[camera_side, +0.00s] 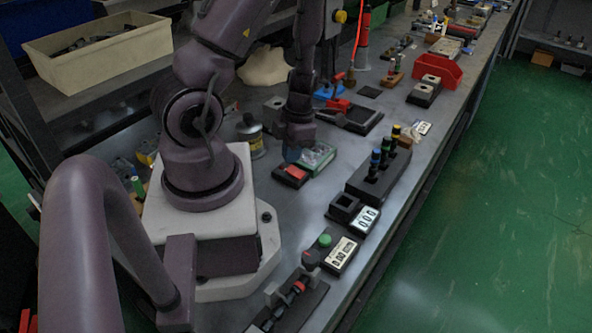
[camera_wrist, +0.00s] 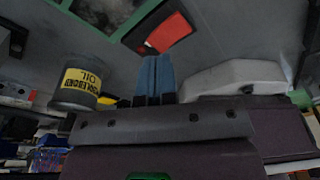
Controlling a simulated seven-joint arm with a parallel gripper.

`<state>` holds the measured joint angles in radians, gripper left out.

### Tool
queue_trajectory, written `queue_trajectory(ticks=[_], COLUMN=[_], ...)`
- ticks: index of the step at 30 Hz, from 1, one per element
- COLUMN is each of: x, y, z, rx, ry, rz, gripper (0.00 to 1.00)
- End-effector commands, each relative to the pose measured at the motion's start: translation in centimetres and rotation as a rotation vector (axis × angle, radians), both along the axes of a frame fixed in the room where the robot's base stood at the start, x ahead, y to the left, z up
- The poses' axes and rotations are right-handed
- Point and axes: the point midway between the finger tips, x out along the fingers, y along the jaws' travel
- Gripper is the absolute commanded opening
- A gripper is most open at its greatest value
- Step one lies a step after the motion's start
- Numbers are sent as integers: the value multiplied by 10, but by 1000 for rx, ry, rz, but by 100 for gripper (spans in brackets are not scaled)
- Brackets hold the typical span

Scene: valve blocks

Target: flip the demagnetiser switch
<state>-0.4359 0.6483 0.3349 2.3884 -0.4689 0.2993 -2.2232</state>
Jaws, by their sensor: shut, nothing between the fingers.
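A small dark block with a red rocker-like top (camera_side: 291,173) lies on the bench beside my arm's base; it looks like the demagnetiser switch, but I can read no label on it. In the wrist view the red top (camera_wrist: 168,33) lies just beyond my fingertips, in a dark housing. Which way it is tilted I cannot tell. My gripper (camera_side: 291,155) points down just behind the red top, its blue fingers partly hidden by the arm. In the wrist view my gripper (camera_wrist: 155,62) has its two blue fingers together, with nothing between them. Contact with the red top cannot be made out.
A green-edged clear-topped box (camera_side: 318,157) sits right behind the red-topped block. An oil can (camera_side: 250,138) stands to the left; it also shows in the wrist view (camera_wrist: 78,90). A dark valve block (camera_side: 378,175) with several coloured knobs stands to the right. Bare bench lies between.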

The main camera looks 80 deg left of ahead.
Motion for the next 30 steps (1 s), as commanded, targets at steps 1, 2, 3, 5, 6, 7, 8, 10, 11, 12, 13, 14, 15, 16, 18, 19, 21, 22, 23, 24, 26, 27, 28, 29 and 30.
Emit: queue_trajectory(ticks=[1,2,3,5,6,7,8,10,11,12,13,14,15,16,18,19,21,22,23,24,26,27,28,29,30], x=[0,0,0,0,0,0,0,0,0,0,0,0,0,0,0,0,0,0,0,0,0,0,0,0,0], y=[0,0,0,0,0,0,0,0,0,0,0,0,0,0,0,0,0,0,0,0,0,0,0,0,0], z=[0,0,0,0,0,0,0,0,0,0,0,0,0,0,0,-1,-2,-2,-3,-3,-4,-5,-5,-6,-6], rx=[0,0,0,0,0,0,0,0,0,0,0,0,0,0,0,0,0,-1,-1,0,0,0,0,0,0], ry=[0,0,0,0,0,0,0,0,0,0,0,0,0,0,0,0,1,1,1,1,1,0,0,0,0], rz=[0,0,0,0,0,0,0,0,0,0,0,0,0,0,0,0,0,0,0,0,0,0,0,0,0], gripper=[0,0,0,0,0,0,0,0,0,0,0,0,0,0,0,0,0,0,0,0,0,0,0,0,0])
